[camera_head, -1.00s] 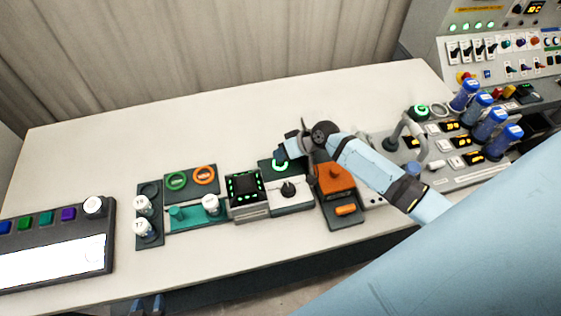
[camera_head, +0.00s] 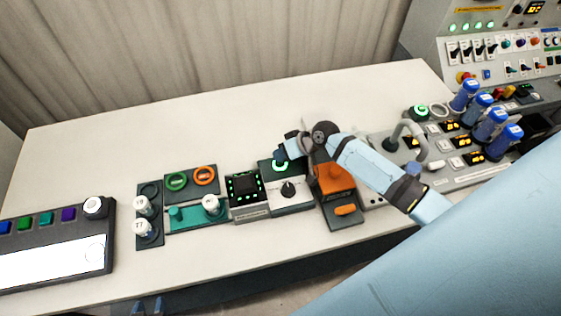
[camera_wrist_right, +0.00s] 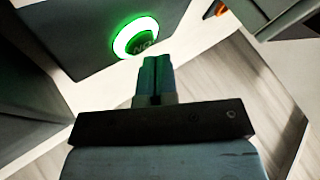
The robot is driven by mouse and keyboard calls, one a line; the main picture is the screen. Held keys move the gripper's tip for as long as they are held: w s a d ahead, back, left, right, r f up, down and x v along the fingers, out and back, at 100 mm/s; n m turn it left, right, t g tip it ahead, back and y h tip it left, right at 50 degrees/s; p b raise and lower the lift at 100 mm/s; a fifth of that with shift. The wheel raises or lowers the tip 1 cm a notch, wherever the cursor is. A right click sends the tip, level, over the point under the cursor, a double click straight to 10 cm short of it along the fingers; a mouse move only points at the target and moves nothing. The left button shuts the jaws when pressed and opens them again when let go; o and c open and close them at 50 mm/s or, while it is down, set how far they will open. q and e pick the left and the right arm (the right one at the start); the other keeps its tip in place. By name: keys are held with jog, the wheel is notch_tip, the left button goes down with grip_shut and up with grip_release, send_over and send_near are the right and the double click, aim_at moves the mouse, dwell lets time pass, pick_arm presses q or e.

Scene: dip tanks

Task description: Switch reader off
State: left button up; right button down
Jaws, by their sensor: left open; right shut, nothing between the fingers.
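No readable label says which device is the reader. A dark panel (camera_head: 267,167) carries a round button with a lit green ring (camera_head: 280,167). A white box with a black knob (camera_head: 288,190) adjoins its front. My right gripper (camera_head: 280,156) is shut and empty just over the green ring. In the right wrist view the shut fingertips (camera_wrist_right: 154,62) point toward the lit ring (camera_wrist_right: 135,38), close below it in the picture; whether they touch it I cannot tell. My left gripper (camera_head: 148,305) is open at the bottom edge, below the table front.
A black block with green lights (camera_head: 246,187) stands left of the knob box. An orange-topped device (camera_head: 335,180) stands to its right, under my right arm. Rings, white-capped vials and a lit panel (camera_head: 50,262) lie left. Blue-capped bottles (camera_head: 490,122) stand right. The back tabletop is clear.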

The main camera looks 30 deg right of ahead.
dwell(0.6)
jog(key=shift+f, duration=0.15)
jog(key=shift+f, duration=0.35)
jog(key=shift+r, duration=0.1)
jog(key=shift+r+p, duration=0.35)
jog(key=shift+r, duration=0.05)
